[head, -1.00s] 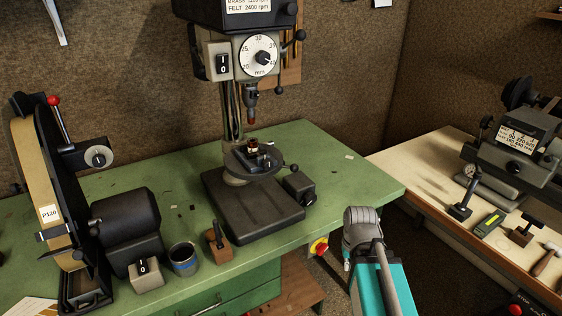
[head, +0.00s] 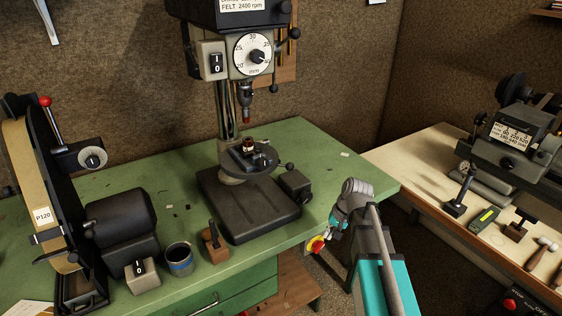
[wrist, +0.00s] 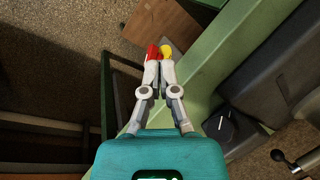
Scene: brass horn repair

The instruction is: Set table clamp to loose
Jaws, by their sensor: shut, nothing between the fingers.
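The drill press (head: 236,200) stands on the green bench with its round work table (head: 262,160) on the column. A short ball-ended lever (head: 290,167) shows right of the table, by a dark box with a knob (head: 294,184); I cannot tell for sure whether this lever is the table clamp or how it is set. A ball-ended lever (wrist: 279,156) also shows at lower right in the wrist view. My gripper (head: 331,234) is shut and empty, off the bench's front edge, below and right of the press.
A belt sander (head: 45,200), a cup (head: 179,260) and a small wooden block (head: 215,245) stand left. A pale bench (head: 400,160) with tools is right, across a floor gap.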

